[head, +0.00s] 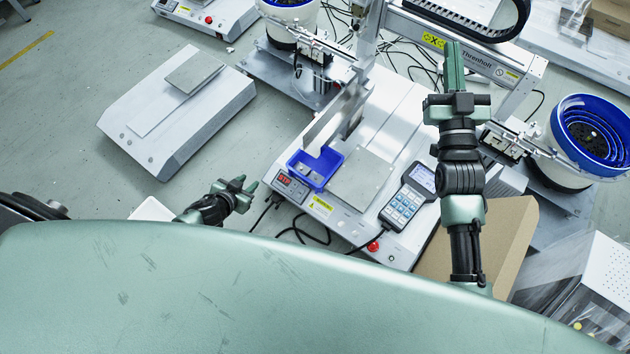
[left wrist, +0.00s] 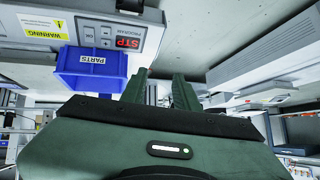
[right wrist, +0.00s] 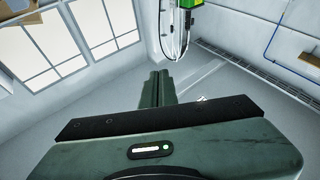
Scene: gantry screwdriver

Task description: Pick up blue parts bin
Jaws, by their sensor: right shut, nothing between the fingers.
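The blue parts bin (head: 304,177) sits at the front left of the screwdriver machine's base, beside a red display (head: 289,184). In the left wrist view the bin (left wrist: 90,75) shows its "PARTS" label, left of my fingers. My left gripper (head: 246,185) is open and empty, to the left of the bin and apart from it. Its two fingers (left wrist: 159,77) stand apart in the left wrist view. My right gripper (head: 453,60) is shut and empty, raised over the right side of the machine. Its fingers (right wrist: 158,85) are together in the right wrist view.
A metal plate (head: 360,180) and a keypad pendant (head: 408,196) lie right of the bin. An upright metal bracket (head: 338,118) rises behind it. A red button (head: 373,246), cables and a cardboard box (head: 505,225) are near the front.

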